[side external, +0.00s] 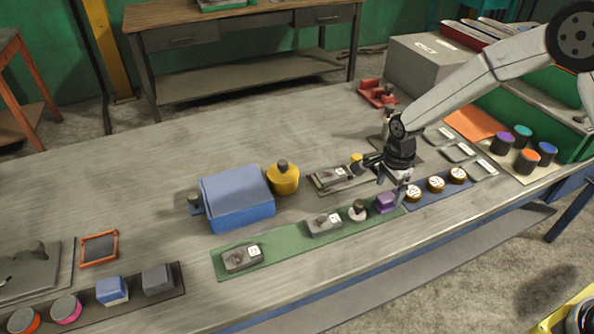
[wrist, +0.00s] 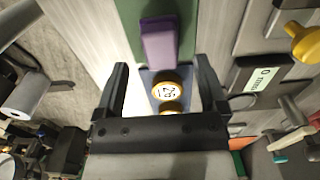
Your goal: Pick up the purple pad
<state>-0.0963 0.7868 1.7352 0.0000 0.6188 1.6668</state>
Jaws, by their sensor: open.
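The purple pad (side external: 385,203) is a small block at the right end of the green mat (side external: 287,248) in the side view. In the wrist view the purple pad (wrist: 160,42) lies at the top middle, ahead of my fingers, on the green mat. My gripper (side external: 398,188) is above the work, close to the pad and slightly to its right in the side view. In the wrist view my gripper (wrist: 162,85) is open, with nothing held between its fingers. A round yellow-edged piece with dark markings (wrist: 167,91) shows between the fingers, below them on the blue mat.
Several round pieces (side external: 436,184) sit on the blue mat to the right. A blue box (side external: 236,197) and a yellow jar (side external: 283,179) stand farther left.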

